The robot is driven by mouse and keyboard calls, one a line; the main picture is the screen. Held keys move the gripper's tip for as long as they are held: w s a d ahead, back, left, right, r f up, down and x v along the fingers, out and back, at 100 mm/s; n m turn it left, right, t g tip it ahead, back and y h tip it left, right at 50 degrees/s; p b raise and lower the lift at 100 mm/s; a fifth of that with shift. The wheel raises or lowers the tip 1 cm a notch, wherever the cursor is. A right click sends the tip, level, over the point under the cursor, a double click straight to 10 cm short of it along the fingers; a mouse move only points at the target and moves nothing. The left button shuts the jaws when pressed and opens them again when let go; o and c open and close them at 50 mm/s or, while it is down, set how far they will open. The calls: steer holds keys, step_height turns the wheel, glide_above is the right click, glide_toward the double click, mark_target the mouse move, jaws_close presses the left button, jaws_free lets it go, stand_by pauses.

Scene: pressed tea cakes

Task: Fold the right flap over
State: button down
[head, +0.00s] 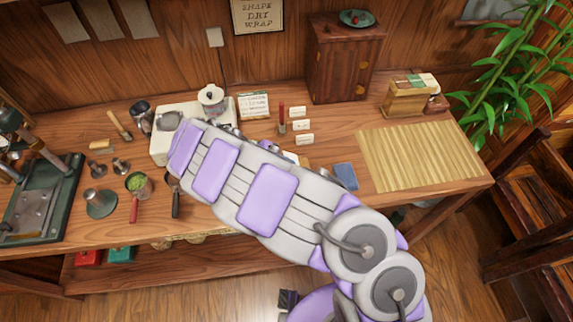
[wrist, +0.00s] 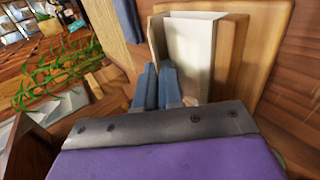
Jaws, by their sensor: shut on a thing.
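In the wrist view, a pale paper wrapper (wrist: 198,45) with upright folded sides lies on a light wooden board (wrist: 268,50). My gripper (wrist: 158,70) has its two blue-grey fingers close together at the wrapper's near left edge. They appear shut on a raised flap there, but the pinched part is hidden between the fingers. In the head view my arm covers most of the work spot and hides the gripper; only a small pale piece (head: 290,157) shows beside the arm, and I cannot tell if it is the wrapper.
A blue folded cloth (head: 345,176) lies right of my arm, with a slatted mat (head: 420,155) beyond it. A white scale-like box with a pot (head: 211,98), small cards (head: 302,125) and a cabinet (head: 342,60) stand behind. Tools and a tea bowl (head: 138,184) lie left.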

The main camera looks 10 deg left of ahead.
stand_by(0.4)
steer(key=c, duration=1.4)
jaws_free()
steer(key=shift+a, duration=0.1)
steer(key=shift+o, duration=0.2)
steer(key=p+v, duration=0.3)
steer(key=v, duration=1.4)
steer(key=shift+a, duration=0.2)
